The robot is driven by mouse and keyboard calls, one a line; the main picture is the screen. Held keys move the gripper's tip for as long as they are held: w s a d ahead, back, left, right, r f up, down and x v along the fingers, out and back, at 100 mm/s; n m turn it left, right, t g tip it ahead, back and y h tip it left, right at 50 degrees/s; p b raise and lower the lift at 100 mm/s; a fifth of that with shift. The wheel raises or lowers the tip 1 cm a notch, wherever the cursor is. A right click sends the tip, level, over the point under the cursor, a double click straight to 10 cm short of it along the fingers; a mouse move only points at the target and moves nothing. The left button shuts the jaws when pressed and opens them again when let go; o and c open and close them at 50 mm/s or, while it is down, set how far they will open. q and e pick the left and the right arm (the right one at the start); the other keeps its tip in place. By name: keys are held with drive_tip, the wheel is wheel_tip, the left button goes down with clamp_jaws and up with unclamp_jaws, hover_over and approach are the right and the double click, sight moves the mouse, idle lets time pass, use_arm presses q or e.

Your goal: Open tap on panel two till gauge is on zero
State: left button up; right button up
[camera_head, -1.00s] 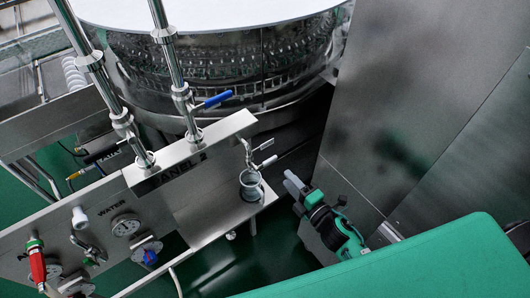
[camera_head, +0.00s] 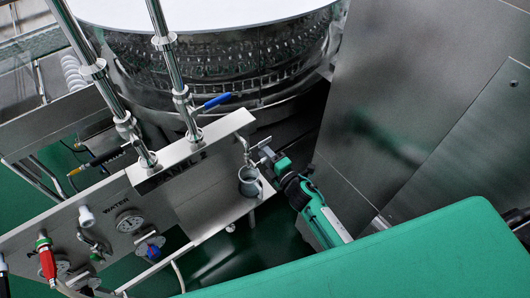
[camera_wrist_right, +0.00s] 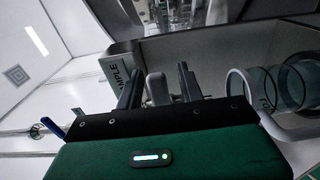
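Panel two (camera_head: 188,160) is a steel plate lettered "PANEL 2", seen in the head view. A small metal tap (camera_head: 246,146) stands at its right end above a cup. My right gripper (camera_head: 268,157) is at the tap's handle side. In the right wrist view its two dark fingers (camera_wrist_right: 158,88) stand apart, with the light grey tap handle (camera_wrist_right: 158,89) between them; contact cannot be told. A round gauge (camera_head: 129,221) sits by the "WATER" label on the lower panel; its needle is too small to read. My left gripper is not in view.
A cup (camera_head: 249,181) stands on the small shelf beneath the tap, close to my right gripper. A blue-handled valve (camera_head: 216,101) is on the pipe above. The big steel drum (camera_head: 215,60) is behind, and a grey metal wall (camera_head: 400,100) is at the right.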

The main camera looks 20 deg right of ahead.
clamp_jaws()
drive_tip(key=shift+f, duration=0.15)
drive_tip(key=s+a+f+m+b, duration=0.1)
drive_tip(key=a+f+m, duration=0.4)
drive_tip(key=m, duration=1.3)
drive_tip(key=shift+s+b, duration=0.35)
drive_tip(key=shift+s, duration=0.05)
idle(0.5)
unclamp_jaws()
